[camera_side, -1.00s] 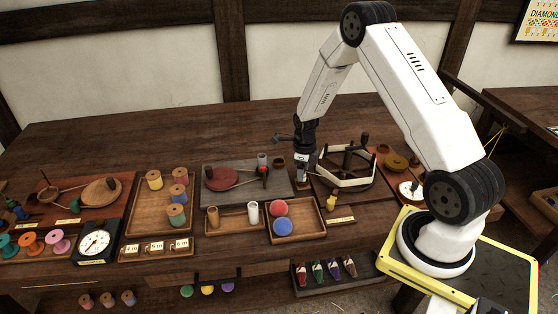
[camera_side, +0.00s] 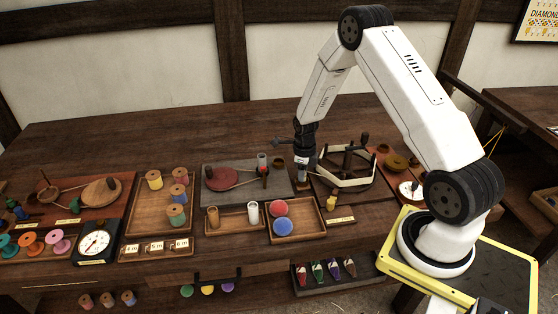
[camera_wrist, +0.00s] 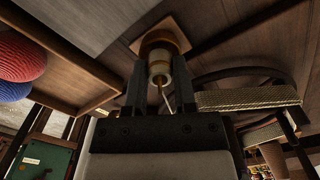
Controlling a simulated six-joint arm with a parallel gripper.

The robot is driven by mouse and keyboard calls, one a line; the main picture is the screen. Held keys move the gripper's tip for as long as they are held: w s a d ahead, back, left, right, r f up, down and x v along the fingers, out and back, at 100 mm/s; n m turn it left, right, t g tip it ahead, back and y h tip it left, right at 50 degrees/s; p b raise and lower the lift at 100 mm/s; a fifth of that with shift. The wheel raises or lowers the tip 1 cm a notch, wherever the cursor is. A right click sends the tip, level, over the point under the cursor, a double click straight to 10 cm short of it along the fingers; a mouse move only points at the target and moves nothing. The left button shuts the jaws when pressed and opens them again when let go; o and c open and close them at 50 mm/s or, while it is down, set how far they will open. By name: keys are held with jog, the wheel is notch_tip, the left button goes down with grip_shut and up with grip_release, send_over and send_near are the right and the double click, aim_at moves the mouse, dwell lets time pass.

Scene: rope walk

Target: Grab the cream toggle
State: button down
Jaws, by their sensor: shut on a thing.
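In the wrist view, a small cream cylinder with a hole in its end, which looks like the cream toggle (camera_wrist: 160,66), sits between the two dark fingers of my gripper (camera_wrist: 159,84). The fingers are shut on its sides. A thin pale cord hangs from it. Behind it is a brass-coloured ring (camera_wrist: 152,39) on a square wooden base (camera_wrist: 172,25); whether the toggle still sits in it I cannot tell. In the side view, my gripper (camera_side: 301,178) points down beside the winder frame, and the toggle is too small to make out.
A cream-rimmed winder frame (camera_side: 345,182) stands close on the right. A tray with a red ball (camera_side: 280,208) and a blue ball (camera_side: 283,228) lies to the front left. A grey board with a red disc (camera_side: 222,178) is to the left. The back of the table is clear.

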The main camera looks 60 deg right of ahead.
jog(key=shift+r, duration=3.9)
jog(key=shift+w, duration=0.15)
